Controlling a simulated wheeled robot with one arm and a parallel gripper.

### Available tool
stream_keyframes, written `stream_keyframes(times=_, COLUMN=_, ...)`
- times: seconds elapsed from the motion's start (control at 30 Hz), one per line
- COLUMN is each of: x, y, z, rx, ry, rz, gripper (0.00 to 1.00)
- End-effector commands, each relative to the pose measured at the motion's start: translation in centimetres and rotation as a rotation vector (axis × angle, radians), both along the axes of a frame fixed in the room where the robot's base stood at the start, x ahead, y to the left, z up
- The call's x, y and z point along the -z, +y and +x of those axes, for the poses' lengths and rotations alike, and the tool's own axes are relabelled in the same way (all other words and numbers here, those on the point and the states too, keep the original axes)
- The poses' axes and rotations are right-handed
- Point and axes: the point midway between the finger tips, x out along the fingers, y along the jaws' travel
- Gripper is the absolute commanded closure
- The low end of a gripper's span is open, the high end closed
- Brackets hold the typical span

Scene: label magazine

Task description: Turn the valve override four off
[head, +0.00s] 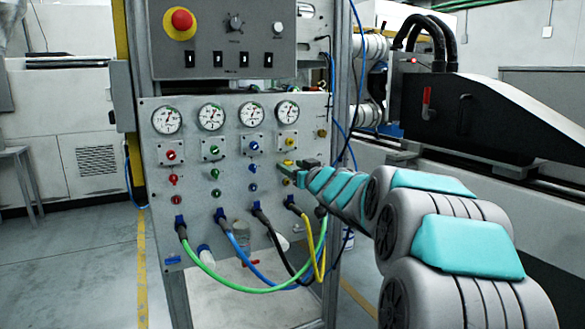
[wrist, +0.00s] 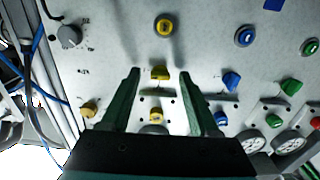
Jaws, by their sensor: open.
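The panel's rightmost, fourth column is yellow. In the wrist view, seen upside down, a small yellow valve knob (wrist: 160,74) lies between my gripper's (wrist: 160,80) two dark green fingers. The fingers are apart on either side of it, and I cannot tell whether either touches it. A round yellow button (wrist: 163,25) and another yellow knob (wrist: 156,115) are in the same column. In the head view my gripper (head: 297,172) reaches the panel from the right, beside the yellow valve knob (head: 288,162). The knob's exact turn is too small to tell.
Blue (wrist: 232,80) and green knobs stand beside the yellow column. Gauges (head: 287,110) sit above it. Green, blue, black and yellow hoses (head: 322,250) hang below. A panel-edge yellow fitting (wrist: 88,108) and a frame post (head: 343,80) are near my gripper.

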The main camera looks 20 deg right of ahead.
Motion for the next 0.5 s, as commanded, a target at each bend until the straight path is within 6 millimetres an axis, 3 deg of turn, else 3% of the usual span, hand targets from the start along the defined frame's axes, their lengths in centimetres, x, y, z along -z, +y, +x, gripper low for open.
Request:
stream_keyframes(times=0.27, x=-0.07, y=-0.01, z=0.08, rx=0.0, ry=-0.001, rz=0.0, gripper=0.4)
stream_keyframes(times=0.5, x=-0.07, y=-0.02, z=0.06, rx=0.001, ry=-0.001, rz=0.0, gripper=0.67)
